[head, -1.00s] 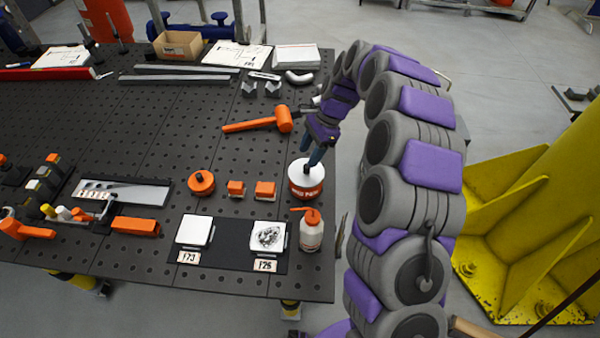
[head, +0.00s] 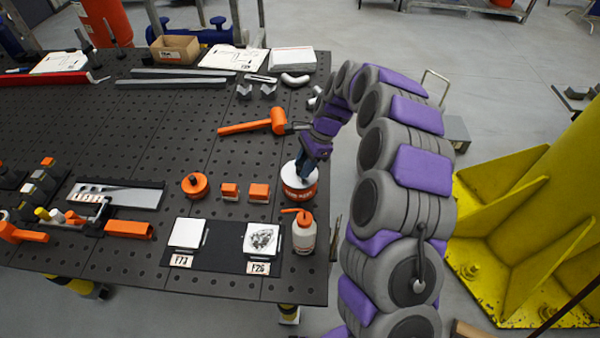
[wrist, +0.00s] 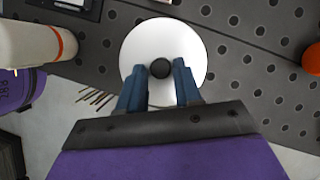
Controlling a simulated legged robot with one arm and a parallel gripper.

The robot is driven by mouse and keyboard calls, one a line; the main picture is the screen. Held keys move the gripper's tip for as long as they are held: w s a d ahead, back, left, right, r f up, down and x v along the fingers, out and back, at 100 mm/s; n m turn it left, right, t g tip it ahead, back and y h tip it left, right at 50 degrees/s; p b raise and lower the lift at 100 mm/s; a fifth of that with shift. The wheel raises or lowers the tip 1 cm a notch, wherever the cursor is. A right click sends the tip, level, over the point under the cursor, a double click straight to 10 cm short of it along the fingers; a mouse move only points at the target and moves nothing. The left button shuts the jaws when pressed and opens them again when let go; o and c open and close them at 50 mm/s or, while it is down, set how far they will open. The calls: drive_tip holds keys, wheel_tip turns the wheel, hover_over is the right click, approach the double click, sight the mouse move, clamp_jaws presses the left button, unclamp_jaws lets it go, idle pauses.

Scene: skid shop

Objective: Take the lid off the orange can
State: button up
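The orange can (head: 299,190) stands upright near the right edge of the dark perforated table, with a white band of lettering on its side. Its white lid (head: 291,178) is on top; in the wrist view the lid (wrist: 140,52) is a white disc with a dark round knob (wrist: 160,68) at its middle. My gripper (head: 304,171) is over the lid, pointing down. In the wrist view its two blue fingers (wrist: 160,84) are apart, one on each side of the knob, with gaps visible between them and the knob.
A white bottle with an orange cap (head: 303,233) stands just in front of the can. Two small orange blocks (head: 245,191) and an orange round piece (head: 195,185) lie to the left. An orange mallet (head: 255,126) lies behind. A yellow steel structure (head: 540,220) stands at the right.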

drive_tip(key=shift+d, duration=0.25)
drive_tip(key=c, duration=0.3)
drive_tip(key=shift+a, duration=0.4)
clamp_jaws()
drive_tip(key=shift+s+a, duration=0.1)
drive_tip(key=shift+a, duration=0.3)
drive_tip(key=shift+d, duration=0.1)
